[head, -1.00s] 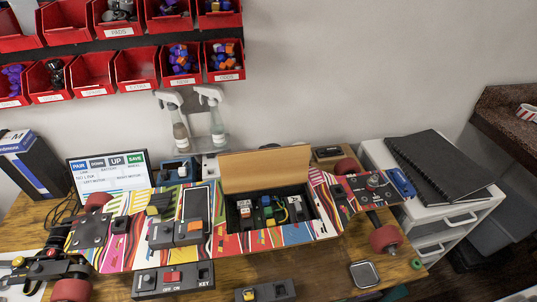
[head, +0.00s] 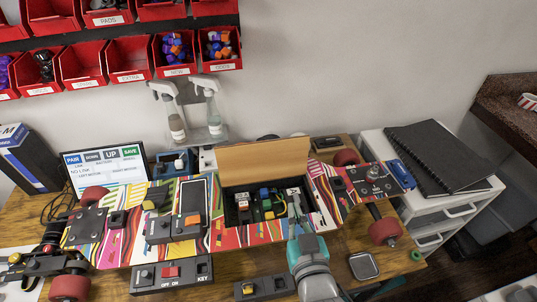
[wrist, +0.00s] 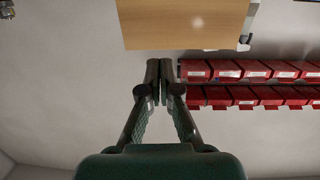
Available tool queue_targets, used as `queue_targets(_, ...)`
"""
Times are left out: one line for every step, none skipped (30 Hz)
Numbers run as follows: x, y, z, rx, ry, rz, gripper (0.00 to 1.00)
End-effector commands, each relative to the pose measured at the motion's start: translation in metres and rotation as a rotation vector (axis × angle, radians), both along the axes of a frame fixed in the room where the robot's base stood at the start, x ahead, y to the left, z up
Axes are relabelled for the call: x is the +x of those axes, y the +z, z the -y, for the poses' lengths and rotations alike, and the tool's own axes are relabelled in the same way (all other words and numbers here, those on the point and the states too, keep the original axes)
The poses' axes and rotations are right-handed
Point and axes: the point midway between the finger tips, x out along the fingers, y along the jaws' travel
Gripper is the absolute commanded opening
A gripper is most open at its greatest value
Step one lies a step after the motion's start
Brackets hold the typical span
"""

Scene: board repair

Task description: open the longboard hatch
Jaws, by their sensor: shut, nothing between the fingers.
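The longboard (head: 128,222) lies across the workbench, its deck covered in colourful stripes. Its hatch lid (head: 262,166), a plain tan panel, stands raised at the back edge of the compartment (head: 233,214). Inside the compartment are several small coloured parts and wires. My gripper (head: 295,222) is at the compartment's front right edge in the head view, and its tips are hard to make out there. In the wrist view my gripper (wrist: 166,72) is shut and empty, with the tan lid (wrist: 188,22) beyond its tips; no contact shows.
Switch boxes (head: 172,277) sit in front of the board. Spray bottles (head: 213,118) and a small screen (head: 105,168) stand behind it. Red bins (head: 132,62) hang on the wall. A white drawer cart (head: 452,208) stands at the right.

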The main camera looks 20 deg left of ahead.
Motion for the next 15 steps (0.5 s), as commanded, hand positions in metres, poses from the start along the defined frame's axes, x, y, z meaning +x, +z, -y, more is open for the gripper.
queue_targets(0.004, 0.012, -0.013, 0.005, 0.016, 0.008, 0.00)
queue_targets(0.006, 0.016, -0.019, 0.005, 0.024, 0.007, 0.00)
queue_targets(0.007, 0.022, -0.026, 0.007, 0.033, 0.010, 0.00)
queue_targets(0.008, 0.026, -0.030, 0.006, 0.038, 0.009, 0.00)
queue_targets(0.009, 0.029, -0.033, 0.007, 0.042, 0.010, 0.00)
queue_targets(0.010, 0.032, -0.037, 0.007, 0.047, 0.011, 0.00)
queue_targets(0.010, 0.034, -0.039, 0.007, 0.050, 0.010, 0.00)
queue_targets(0.011, 0.035, -0.041, 0.008, 0.052, 0.009, 0.00)
queue_targets(0.011, 0.036, -0.043, 0.007, 0.054, 0.010, 0.00)
queue_targets(0.012, 0.037, -0.044, 0.007, 0.055, 0.010, 0.00)
queue_targets(0.013, 0.037, -0.045, 0.007, 0.055, 0.010, 0.00)
queue_targets(0.016, 0.036, -0.046, 0.007, 0.055, 0.009, 0.00)
queue_targets(0.018, 0.036, -0.048, 0.007, 0.055, 0.009, 0.00)
queue_targets(0.021, 0.035, -0.050, 0.007, 0.055, 0.009, 0.00)
queue_targets(0.025, 0.035, -0.053, 0.007, 0.054, 0.010, 0.00)
